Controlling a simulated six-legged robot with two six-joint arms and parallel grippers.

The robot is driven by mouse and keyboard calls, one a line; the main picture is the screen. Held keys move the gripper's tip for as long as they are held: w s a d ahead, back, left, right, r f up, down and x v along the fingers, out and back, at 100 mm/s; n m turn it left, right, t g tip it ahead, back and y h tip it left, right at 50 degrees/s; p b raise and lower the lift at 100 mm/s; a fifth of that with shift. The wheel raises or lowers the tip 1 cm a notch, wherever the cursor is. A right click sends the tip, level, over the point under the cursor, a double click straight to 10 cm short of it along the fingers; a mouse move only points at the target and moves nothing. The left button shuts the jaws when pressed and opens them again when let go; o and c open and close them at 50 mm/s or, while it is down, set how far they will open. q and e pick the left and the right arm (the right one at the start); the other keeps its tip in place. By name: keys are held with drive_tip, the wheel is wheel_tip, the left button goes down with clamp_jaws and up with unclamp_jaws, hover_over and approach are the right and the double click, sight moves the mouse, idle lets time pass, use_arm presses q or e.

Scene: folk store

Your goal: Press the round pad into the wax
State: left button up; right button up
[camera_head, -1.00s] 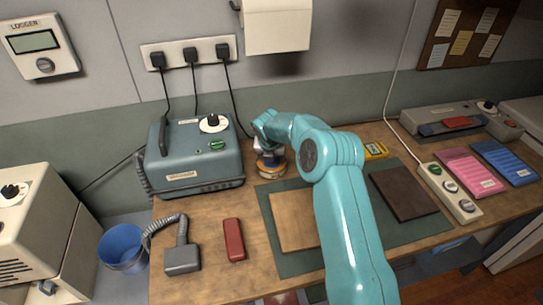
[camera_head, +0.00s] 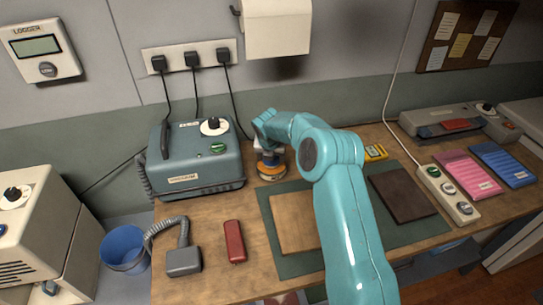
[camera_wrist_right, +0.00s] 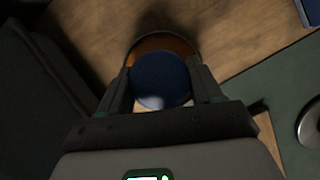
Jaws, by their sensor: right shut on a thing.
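My right gripper (camera_head: 266,150) reaches down at the back of the bench, beside the grey-blue machine. It is shut on the round pad. The pad shows as a dark blue disc (camera_wrist_right: 160,80) between the fingers in the right wrist view. Below it is the round wax tin (camera_head: 271,175), with an amber rim that also shows around the pad's far side in the wrist view (camera_wrist_right: 160,44). The pad is over the tin; I cannot tell whether it touches the wax. My left gripper is not in view.
The grey-blue machine (camera_head: 193,158) stands close at the left. A green mat (camera_head: 283,200) with a pale wooden board (camera_head: 297,222) and a dark board (camera_head: 402,196) lies in front. A red block (camera_head: 234,241) and a grey hose tool (camera_head: 184,259) lie at front left.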

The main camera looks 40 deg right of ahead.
drive_tip(key=shift+r+p, duration=2)
drive_tip(key=shift+r, duration=0.8)
drive_tip(key=shift+f, duration=0.1)
drive_tip(key=shift+s, duration=0.1)
